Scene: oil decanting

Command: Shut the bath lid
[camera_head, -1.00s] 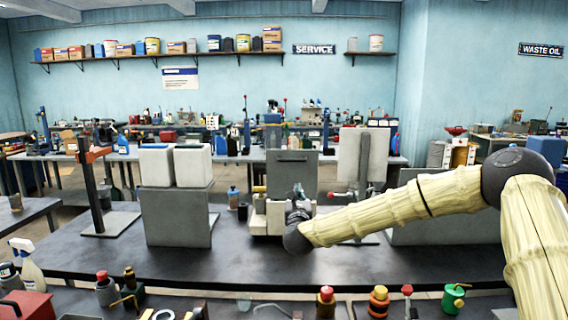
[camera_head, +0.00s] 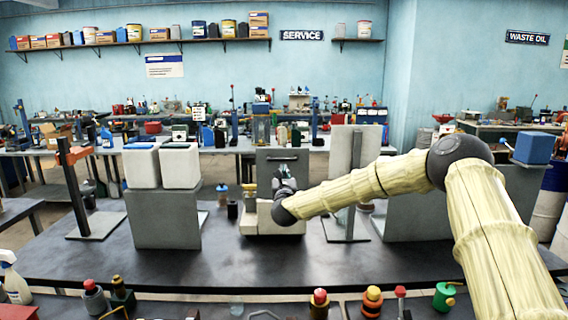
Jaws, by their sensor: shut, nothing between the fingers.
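The bath (camera_head: 262,222) is a low cream-white box standing on the dark bench, partly behind my wrist. A grey upright panel with a small handle, which looks like its lid (camera_head: 268,163), stands raised at the back of the bath. My gripper (camera_head: 283,177) is shut and empty. It appears in front of the lower part of the lid and above the bath. Whether it touches the lid I cannot tell. My arm hides the right part of the bath and the lid's lower edge.
Two white containers (camera_head: 181,166) stand on a grey block (camera_head: 162,220) to the left. A grey upright plate (camera_head: 345,180) stands close on the right. A dark jar (camera_head: 232,210) is just left of the bath. Several bottles line the near edge. The bench front (camera_head: 200,268) is clear.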

